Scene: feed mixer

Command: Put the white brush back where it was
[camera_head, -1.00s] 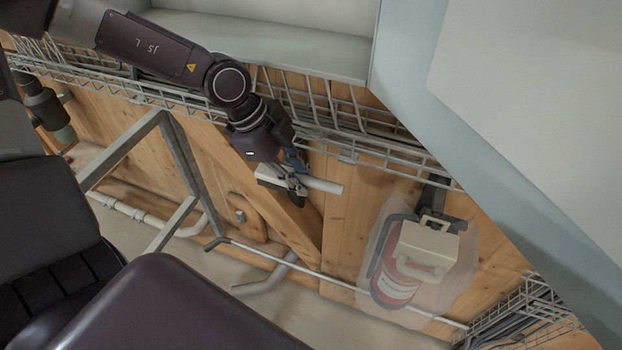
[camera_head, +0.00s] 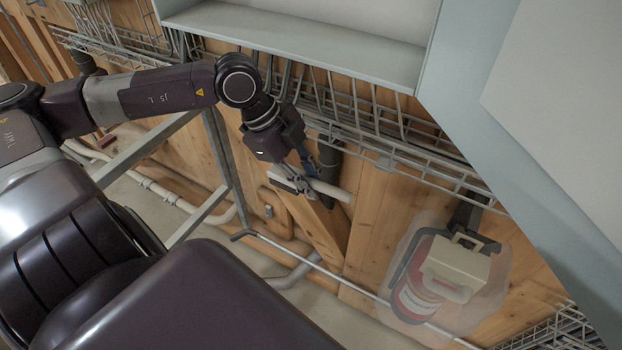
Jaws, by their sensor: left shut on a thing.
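My left gripper (camera_head: 306,181) is in the middle of the head view, in front of the wooden wall and just below the wire cable tray. It is shut on the white brush (camera_head: 331,190), whose pale handle sticks out to the right of the fingers. The brush's other end is partly hidden by the fingers. The brush is held in the air, tilted slightly down to the right. My right gripper does not show.
A wire cable tray (camera_head: 400,160) runs along the wooden wall. A red fire extinguisher (camera_head: 414,302) with a beige box (camera_head: 455,264) by it is at the lower right. A grey metal frame (camera_head: 222,160) stands left of the gripper. A pale cabinet (camera_head: 300,45) juts out above.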

